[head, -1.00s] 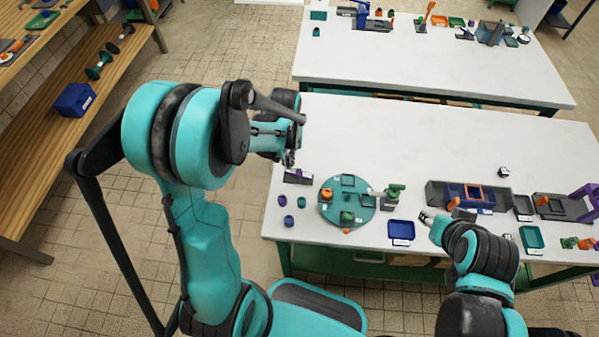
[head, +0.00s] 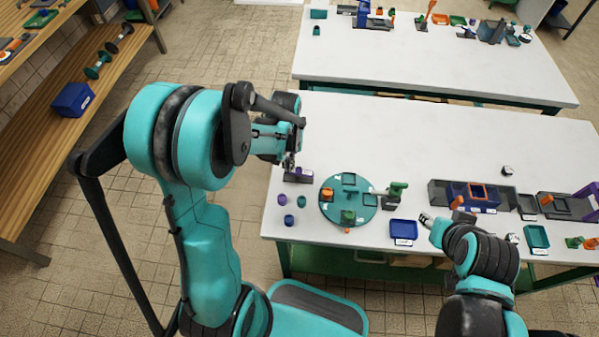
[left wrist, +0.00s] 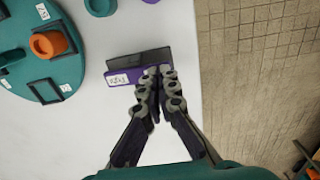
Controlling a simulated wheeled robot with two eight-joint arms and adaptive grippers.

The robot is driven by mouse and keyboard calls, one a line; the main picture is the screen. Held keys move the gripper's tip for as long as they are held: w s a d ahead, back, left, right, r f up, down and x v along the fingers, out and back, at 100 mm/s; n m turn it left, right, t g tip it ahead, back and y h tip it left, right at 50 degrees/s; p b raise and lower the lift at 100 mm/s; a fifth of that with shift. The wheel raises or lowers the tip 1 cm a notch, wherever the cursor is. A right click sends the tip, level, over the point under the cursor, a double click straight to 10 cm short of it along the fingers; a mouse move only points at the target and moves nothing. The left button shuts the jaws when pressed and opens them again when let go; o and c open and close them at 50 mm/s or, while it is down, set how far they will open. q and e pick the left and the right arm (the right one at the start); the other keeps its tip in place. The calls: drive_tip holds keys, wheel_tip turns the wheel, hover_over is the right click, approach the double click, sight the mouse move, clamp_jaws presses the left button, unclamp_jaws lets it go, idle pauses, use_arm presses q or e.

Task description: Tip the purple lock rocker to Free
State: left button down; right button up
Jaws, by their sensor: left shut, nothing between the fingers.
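The purple lock rocker (left wrist: 151,72) sits on a dark block with a purple front strip (left wrist: 140,72) and a white label in the left wrist view. The label, at the strip's left end, seems to read "Free". In the head view the lock (head: 298,178) stands near the left edge of the near table. My left gripper (left wrist: 158,82) is shut and empty, its fingertips over the right part of the lock, hiding some of it. I cannot tell whether they touch it or which way the rocker tilts. My right gripper (head: 427,219) is near the table's front; its finger state is unclear.
A teal round turntable (head: 366,217) with small parts stands right of the lock. Small purple and teal pieces (head: 282,199) lie in front of the lock. A blue tray (head: 404,229) is near the front edge. The table's back half is clear.

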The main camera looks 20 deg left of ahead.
use_arm(q)
drive_tip(key=shift+f+b, duration=0.45)
drive_tip(key=shift+f, duration=0.15)
idle(0.5)
wheel_tip(320, 180, up, 8)
drive_tip(key=p, duration=0.6)
drive_tip(key=shift+r, duration=0.2)
drive_tip(key=shift+r, duration=0.1)
